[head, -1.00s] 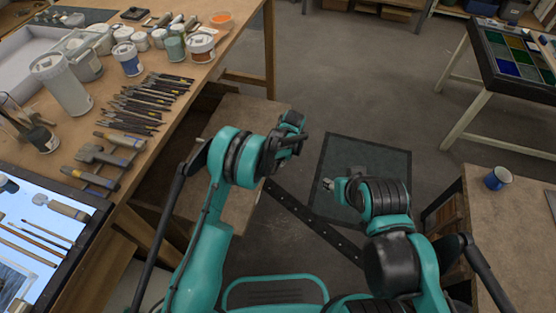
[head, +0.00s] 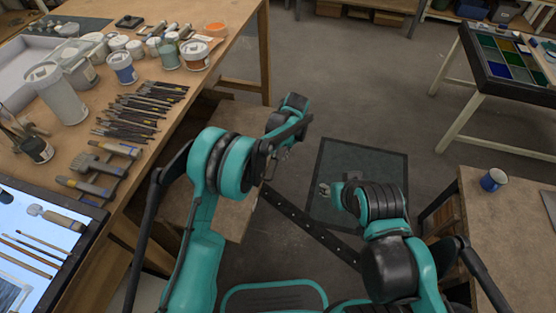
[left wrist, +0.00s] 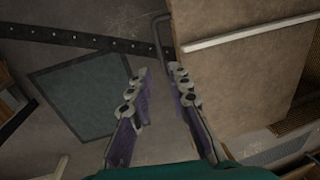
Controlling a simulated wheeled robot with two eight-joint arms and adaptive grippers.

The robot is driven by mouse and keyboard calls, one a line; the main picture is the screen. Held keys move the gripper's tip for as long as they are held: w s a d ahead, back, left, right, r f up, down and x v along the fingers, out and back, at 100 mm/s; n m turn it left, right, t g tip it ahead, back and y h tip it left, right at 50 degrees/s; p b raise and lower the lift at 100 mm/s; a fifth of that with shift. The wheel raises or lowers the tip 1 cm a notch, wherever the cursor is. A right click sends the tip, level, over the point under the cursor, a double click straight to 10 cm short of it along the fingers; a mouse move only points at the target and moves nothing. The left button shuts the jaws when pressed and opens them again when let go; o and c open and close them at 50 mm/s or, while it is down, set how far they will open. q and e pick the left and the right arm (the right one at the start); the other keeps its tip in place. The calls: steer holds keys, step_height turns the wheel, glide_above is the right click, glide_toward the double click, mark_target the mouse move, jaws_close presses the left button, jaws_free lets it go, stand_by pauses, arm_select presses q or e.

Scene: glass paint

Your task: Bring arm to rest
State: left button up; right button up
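My left arm comes in from the left in the head view, and its gripper (head: 284,158) hangs over the floor in front of the workbench. In the left wrist view the left gripper (left wrist: 158,80) has its two fingers spread apart with nothing between them, only floor behind. My right gripper (head: 325,189) shows small at the end of the folded right arm, above the dark mat. It is too small to tell whether its fingers are apart. No object shows in either gripper.
A wooden workbench (head: 185,105) with brushes (head: 135,110), jars and a light panel (head: 35,235) stands at left. A table with a blue mug (head: 493,180) is at right, a rack of coloured glass (head: 510,58) behind it. A dark mat (head: 385,160) lies on the floor; open floor lies beyond.

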arm_select(q)
steer(key=shift+d+r, duration=0.15)
steer(key=shift+r, duration=0.8)
steer(key=s+a+r+n+t+h, duration=0.1)
steer(key=s+a+r, duration=0.3)
steer(key=a+r, duration=0.35)
steer(key=s+a+r+n+t, duration=0.1)
steer(key=s+a+r, duration=0.4)
steer(key=r, duration=0.4)
steer(key=s+a+n+t, duration=0.1)
steer(key=s+a+t, duration=0.1)
steer(key=s+a, duration=0.4)
steer(key=s+a+r+n+t, duration=0.1)
steer(key=s+a, duration=0.5)
steer(key=s, duration=0.6)
steer(key=shift+r+t+h, duration=0.15)
steer(key=shift+t+h, duration=0.25)
steer(key=shift+t, duration=0.3)
steer(key=shift+s, duration=0.15)
